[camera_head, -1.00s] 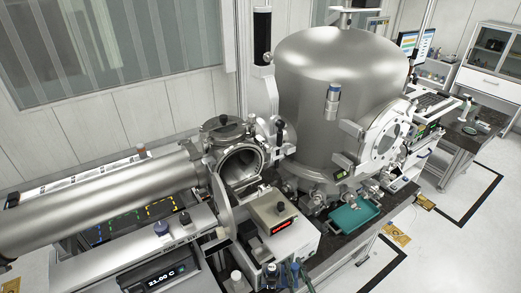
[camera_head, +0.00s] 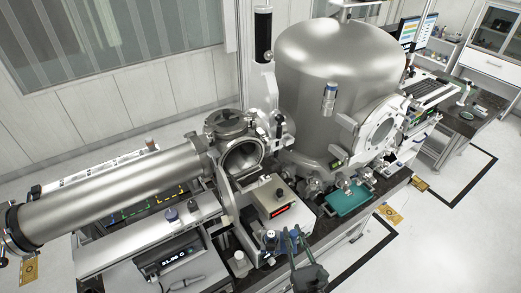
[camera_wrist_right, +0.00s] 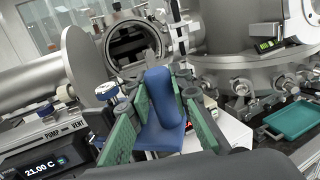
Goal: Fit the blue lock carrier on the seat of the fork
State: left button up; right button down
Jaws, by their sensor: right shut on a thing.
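The blue lock carrier (camera_wrist_right: 160,115) stands between the green finger pads of my right gripper (camera_wrist_right: 160,118) in the right wrist view. The gripper is shut on it. In the head view my right gripper (camera_head: 301,252) is at the bottom, with a bit of blue (camera_head: 292,240) at its fingers. It is in front of the box with the red display. The open round port (camera_head: 242,158) is farther back, apart from the carrier. I cannot make out the fork or its seat. My left gripper is not in view.
A box with a red display (camera_head: 270,199) stands between the gripper and the port. A long steel tube (camera_head: 110,192) lies left. The large steel chamber (camera_head: 335,90) and a teal tray (camera_head: 347,198) are right. A temperature unit (camera_head: 160,268) is at front left.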

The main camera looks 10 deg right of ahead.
jog(key=shift+w+d+f, duration=0.1)
jog(key=shift+f, duration=0.3)
jog(key=shift+d+f, duration=0.15)
jog(key=shift+f, duration=0.05)
